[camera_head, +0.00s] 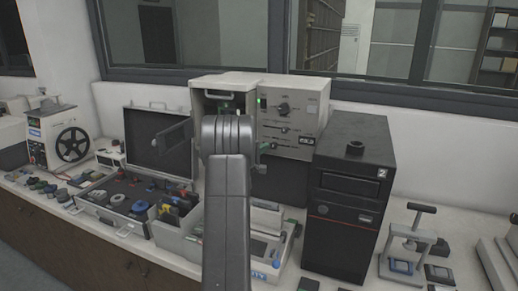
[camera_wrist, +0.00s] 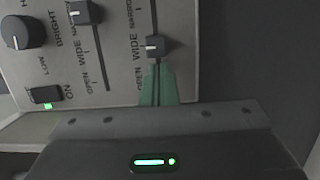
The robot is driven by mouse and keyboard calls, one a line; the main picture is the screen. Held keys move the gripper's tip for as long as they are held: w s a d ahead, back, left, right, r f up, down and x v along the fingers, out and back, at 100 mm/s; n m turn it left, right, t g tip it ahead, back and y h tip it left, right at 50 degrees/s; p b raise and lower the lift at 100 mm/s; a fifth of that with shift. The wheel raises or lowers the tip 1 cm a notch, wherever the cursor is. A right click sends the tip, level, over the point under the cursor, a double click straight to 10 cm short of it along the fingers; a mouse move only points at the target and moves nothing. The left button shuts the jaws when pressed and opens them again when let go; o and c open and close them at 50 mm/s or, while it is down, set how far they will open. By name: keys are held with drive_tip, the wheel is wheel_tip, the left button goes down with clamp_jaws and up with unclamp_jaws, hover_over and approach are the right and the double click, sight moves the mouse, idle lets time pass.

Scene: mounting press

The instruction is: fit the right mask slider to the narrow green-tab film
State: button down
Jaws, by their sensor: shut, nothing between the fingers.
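In the wrist view, the grey control panel (camera_wrist: 115,75) has two slotted sliders with dark knobs. The nearer slider knob (camera_wrist: 154,47) stands beside its WIDE mark. The other slider knob (camera_wrist: 84,13) is farther up, beyond its WIDE mark, toward the NARROW end. I cannot read which is the right mask. My gripper (camera_wrist: 158,72) is shut and empty, its green fingertips just below the nearer knob over its slot; whether they touch it is unclear. In the head view the panel (camera_head: 315,110) is on the beige press; my arm partly covers it. The green-tab film cannot be made out surely.
A round dial (camera_wrist: 20,32) and a lit ON switch (camera_wrist: 45,93) are also on the panel. A black tower (camera_head: 345,200) stands to the right of the press. An open case (camera_head: 115,220) and grey bins (camera_head: 180,240) are on the left. A small hand press (camera_head: 415,240) is at right.

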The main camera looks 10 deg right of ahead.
sight(275, 149)
drive_tip(key=shift+d, duration=0.15)
drive_tip(key=b, duration=0.1)
drive_tip(key=s+d+b, duration=0.1)
drive_tip(key=b, duration=0.1)
drive_tip(key=shift+d+f+b, duration=0.3)
drive_tip(key=shift+s+d+r+b, duration=0.1)
drive_tip(key=shift+s+d+b, duration=0.4)
drive_tip(key=shift+b, duration=0.3)
drive_tip(key=shift+s+d+r, duration=0.15)
drive_tip(key=shift+d+r, duration=0.05)
drive_tip(key=shift+d, duration=0.1)
